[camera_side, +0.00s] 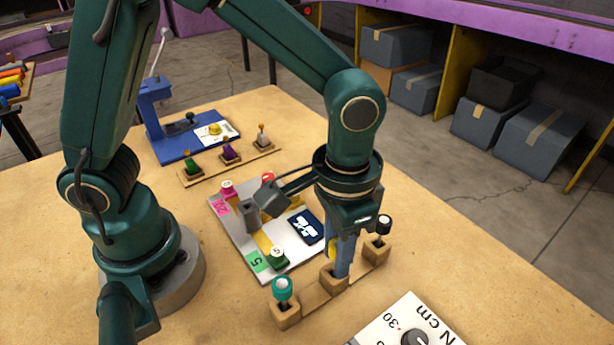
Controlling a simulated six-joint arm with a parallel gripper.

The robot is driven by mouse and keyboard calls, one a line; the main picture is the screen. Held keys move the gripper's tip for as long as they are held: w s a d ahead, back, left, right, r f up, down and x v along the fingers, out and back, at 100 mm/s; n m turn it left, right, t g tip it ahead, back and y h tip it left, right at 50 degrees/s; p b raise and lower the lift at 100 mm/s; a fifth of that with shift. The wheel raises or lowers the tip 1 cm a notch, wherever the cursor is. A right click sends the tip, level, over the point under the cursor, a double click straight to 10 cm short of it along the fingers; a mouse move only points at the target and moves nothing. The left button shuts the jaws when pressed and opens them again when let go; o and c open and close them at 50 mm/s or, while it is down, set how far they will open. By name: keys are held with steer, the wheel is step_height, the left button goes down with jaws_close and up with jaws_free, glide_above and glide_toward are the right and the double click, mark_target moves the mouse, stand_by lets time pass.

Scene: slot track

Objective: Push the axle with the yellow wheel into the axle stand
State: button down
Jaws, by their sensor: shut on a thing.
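My gripper (341,268) points down with its blue fingers shut on the axle with the yellow wheel (331,251). Only a sliver of the yellow wheel shows at the left of the fingers; its axle is hidden. The fingertips are at the middle wooden block of the axle stand (311,294). I cannot tell how deep the axle sits in that block. An axle with a teal wheel (282,286) stands in the front left block, and one with a black wheel (384,223) stands in the far right block.
A grey slotted board (233,230) with pink, red and green knobs lies just behind the stand. Further back are a wooden strip with green, purple and white pieces (229,157) and a blue fixture (170,146). A white gauge (382,326) lies at the front right.

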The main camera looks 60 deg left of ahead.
steer(key=r, duration=0.2)
steer(key=a+r, duration=0.1)
steer(key=shift+w+r, duration=0.1)
steer(key=shift+r, duration=0.3)
steer(key=w+a+r, duration=0.1)
steer(key=a+r, duration=0.4)
steer(key=a, duration=0.4)
steer(key=s+a+r, duration=0.3)
steer(key=s+a, duration=0.3)
steer(key=shift+s+a, duration=0.15)
steer(key=shift+a, duration=0.1)
steer(key=shift+f, duration=2.85)
steer(key=shift+f, duration=2.65)
steer(key=c, duration=0.6)
jaws_free()
